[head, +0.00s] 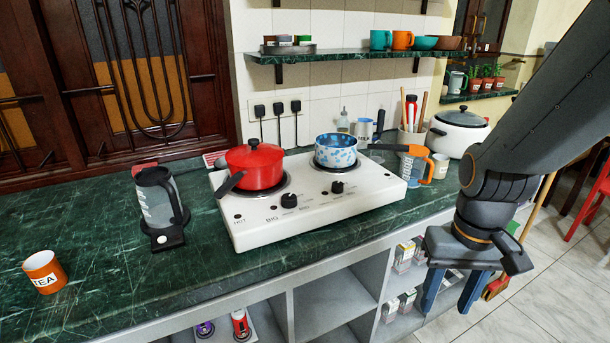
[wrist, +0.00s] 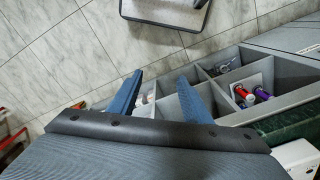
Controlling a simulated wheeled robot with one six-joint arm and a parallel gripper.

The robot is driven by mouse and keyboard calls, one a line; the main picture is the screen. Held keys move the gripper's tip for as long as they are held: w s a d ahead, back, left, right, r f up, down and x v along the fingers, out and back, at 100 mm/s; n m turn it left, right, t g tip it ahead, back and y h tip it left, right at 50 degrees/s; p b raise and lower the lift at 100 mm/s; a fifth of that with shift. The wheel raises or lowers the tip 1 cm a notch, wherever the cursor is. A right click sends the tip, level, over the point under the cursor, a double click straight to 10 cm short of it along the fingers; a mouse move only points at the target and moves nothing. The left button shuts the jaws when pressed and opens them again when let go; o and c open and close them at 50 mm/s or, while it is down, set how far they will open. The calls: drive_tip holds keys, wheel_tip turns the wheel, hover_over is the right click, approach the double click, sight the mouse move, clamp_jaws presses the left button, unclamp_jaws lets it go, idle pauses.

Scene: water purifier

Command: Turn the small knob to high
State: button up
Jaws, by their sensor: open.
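A white two-burner hot plate (head: 310,212) stands on the green counter. It has two black knobs on its sloped front. The left knob (head: 289,200) is beside the label "BIG". The right knob (head: 338,187) is in front of the burner with the blue-patterned pot (head: 336,152); its label and pointer are too small to read. My gripper (head: 449,292) is open and empty, pointing down in front of the counter, to the right of and below the hot plate. Its blue fingers also show in the wrist view (wrist: 160,78), apart, with nothing between them.
A red lidded pot (head: 256,165) covers the left burner, its handle toward the front. The blue-patterned pot's dark handle reaches right, by an orange-handled cup (head: 415,165). Open shelves (head: 335,300) lie below.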

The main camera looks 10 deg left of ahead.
drive_tip(key=w+a+r+n+p, duration=0.3)
drive_tip(key=w+r+n, duration=0.15)
drive_tip(key=w, duration=0.35)
drive_tip(key=w+a+r+n+p, duration=0.25)
drive_tip(key=w+a+n, duration=0.2)
drive_tip(key=w, duration=0.45)
drive_tip(key=n+p, duration=0.6)
drive_tip(key=n, duration=0.7)
approach(339, 183)
drive_tip(key=shift+s+d+f+t, duration=0.3)
drive_tip(key=shift+s, duration=0.3)
drive_tip(key=shift+w+a, duration=0.2)
drive_tip(key=shift+a, duration=0.05)
drive_tip(key=shift+w+f, duration=0.1)
drive_tip(key=shift+f, duration=0.3)
drive_tip(key=shift+w+f+p, duration=0.15)
drive_tip(key=shift+f+p, duration=1.1)
drive_tip(key=shift+f, duration=2.25)
drive_tip(key=c, duration=1)
drive_tip(key=shift+c, duration=0.2)
